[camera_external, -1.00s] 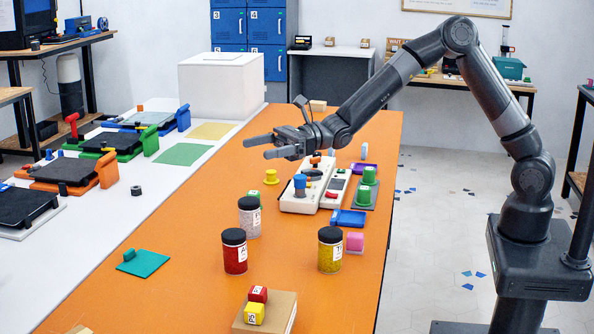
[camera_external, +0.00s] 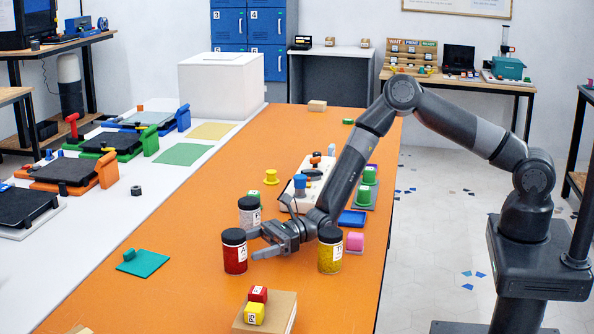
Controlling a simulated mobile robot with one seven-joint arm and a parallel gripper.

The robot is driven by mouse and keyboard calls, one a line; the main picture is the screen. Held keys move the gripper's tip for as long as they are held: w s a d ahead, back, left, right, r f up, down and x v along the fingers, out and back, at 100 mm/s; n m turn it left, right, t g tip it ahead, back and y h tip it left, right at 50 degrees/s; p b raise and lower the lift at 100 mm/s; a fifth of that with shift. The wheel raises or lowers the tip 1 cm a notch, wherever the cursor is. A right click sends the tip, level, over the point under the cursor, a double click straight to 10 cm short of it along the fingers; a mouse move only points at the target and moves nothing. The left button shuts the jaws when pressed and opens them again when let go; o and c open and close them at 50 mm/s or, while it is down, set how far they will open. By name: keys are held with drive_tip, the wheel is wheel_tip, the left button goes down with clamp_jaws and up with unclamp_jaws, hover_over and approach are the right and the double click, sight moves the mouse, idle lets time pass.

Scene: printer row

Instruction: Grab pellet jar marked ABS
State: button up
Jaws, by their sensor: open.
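Three black-lidded jars stand upright on the orange table. The red jar (camera_external: 235,259) has a white label that seems to start with A; the rest is too small to read. A pale jar (camera_external: 250,219) stands behind it, and a yellow jar (camera_external: 329,259) stands to the right with a label seeming to start with T. My gripper (camera_external: 254,244) is low over the table, between the red and yellow jars, its fingers pointing left. It is open and empty. Its fingertips are close to the red jar's right side; I cannot tell if they touch.
A cardboard box (camera_external: 265,314) with a red and a yellow cube stands in front. A teal piece (camera_external: 143,262) lies to the left. A pink block (camera_external: 355,242) and blue tray (camera_external: 352,218) are at the right. The front-left table is mostly clear.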

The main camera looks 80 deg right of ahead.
sight(224, 254)
drive_tip(key=shift+x, duration=3.3)
drive_tip(key=shift+c, duration=0.5)
drive_tip(key=c, duration=1.1)
